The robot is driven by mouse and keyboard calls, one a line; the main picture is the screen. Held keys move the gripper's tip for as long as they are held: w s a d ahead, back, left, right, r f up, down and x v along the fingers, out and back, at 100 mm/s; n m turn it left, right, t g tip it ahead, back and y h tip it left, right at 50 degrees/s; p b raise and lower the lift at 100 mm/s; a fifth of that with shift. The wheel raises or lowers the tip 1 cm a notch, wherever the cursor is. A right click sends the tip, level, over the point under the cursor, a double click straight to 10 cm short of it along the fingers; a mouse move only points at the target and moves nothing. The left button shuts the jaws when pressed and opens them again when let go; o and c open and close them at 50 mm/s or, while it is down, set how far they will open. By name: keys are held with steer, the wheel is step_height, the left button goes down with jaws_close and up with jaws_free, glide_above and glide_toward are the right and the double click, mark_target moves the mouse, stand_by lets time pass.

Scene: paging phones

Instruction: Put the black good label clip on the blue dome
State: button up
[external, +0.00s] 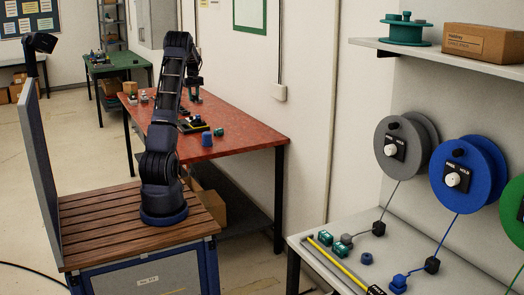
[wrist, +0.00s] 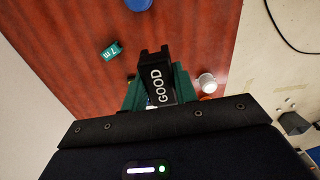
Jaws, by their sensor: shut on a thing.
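My gripper (wrist: 158,88) has green fingers and is shut on the black clip (wrist: 155,72), which carries the white word GOOD. The clip is held above the red table, and its far end points away from the palm. In the external view my gripper (external: 193,94) hangs over the far part of that table, and the clip is too small to make out. The blue dome (external: 207,139) stands on the red table's near part, apart from my gripper. A blue thing, likely the dome, is cut off at the top edge of the wrist view (wrist: 138,4).
A teal tag marked 7 m (wrist: 112,51) lies on the red table (external: 245,133). A white round thing (wrist: 206,82) is right of the clip. A black and yellow item (external: 194,126) lies near the dome. Reels (external: 467,174) and a grey bench (external: 310,240) are at the right.

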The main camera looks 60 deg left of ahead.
step_height(320, 180, up, 3)
glide_above(207, 132)
steer(key=shift+m, duration=0.4)
steer(key=f, duration=1.9)
steer(key=shift+s+d+f, duration=0.2)
steer(key=shift+d+f, duration=0.1)
steer(key=shift+f, duration=0.1)
steer(key=shift+f, duration=0.15)
steer(key=o, duration=0.9)
steer(key=shift+o, duration=0.2)
step_height(207, 132, up, 12)
